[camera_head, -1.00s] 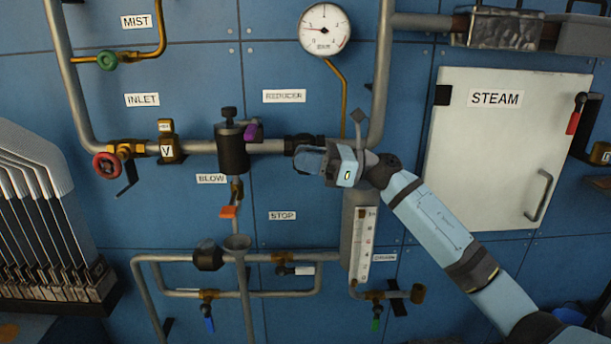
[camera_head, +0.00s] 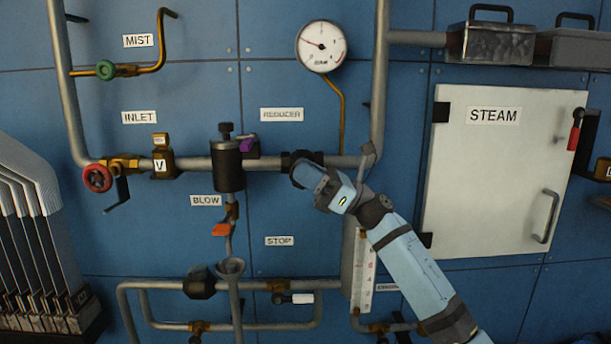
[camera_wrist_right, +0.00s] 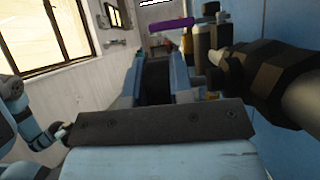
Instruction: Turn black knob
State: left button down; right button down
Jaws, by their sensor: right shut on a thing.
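My right gripper (camera_head: 299,172) is in front of the horizontal pipe, right of the black reducer body. It is shut on a dark piece, which I take to be the black knob; its fingers hide most of it in the head view. In the right wrist view, a dark piece (camera_wrist_right: 156,74) shows between the pale blue fingers. A ribbed black fitting (camera_wrist_right: 262,82) on the pipe stands close to the right of the gripper. A smaller black knob (camera_head: 226,128) tops the reducer body (camera_head: 229,172), apart from the gripper.
A purple handle (camera_head: 245,146) sits just right of the reducer. A red handwheel (camera_head: 97,178) is farther left, and a gauge (camera_head: 321,46) hangs above. The sight tube (camera_head: 362,270) is below my wrist. A white STEAM door (camera_head: 480,190) is at right.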

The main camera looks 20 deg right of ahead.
jog(key=c, duration=1)
grip_release()
pick_arm(q)
jog(key=shift+s+d+r+n+p, duration=0.4)
jog(key=shift+s+r+n+p, duration=0.55)
jog(key=shift+p, duration=1.15)
pick_arm(e)
jog(key=s+d+f, duration=0.1)
jog(key=s+d, duration=0.1)
jog(key=d, duration=0.6)
jog(key=s+d+f, duration=0.1)
jog(key=s+d, duration=0.1)
jog(key=d, duration=0.5)
jog(key=shift+s+d+f, duration=0.25)
jog(key=shift+d, duration=0.1)
pick_arm(q)
jog(key=shift+w+f, duration=0.2)
jog(key=shift+r, duration=0.1)
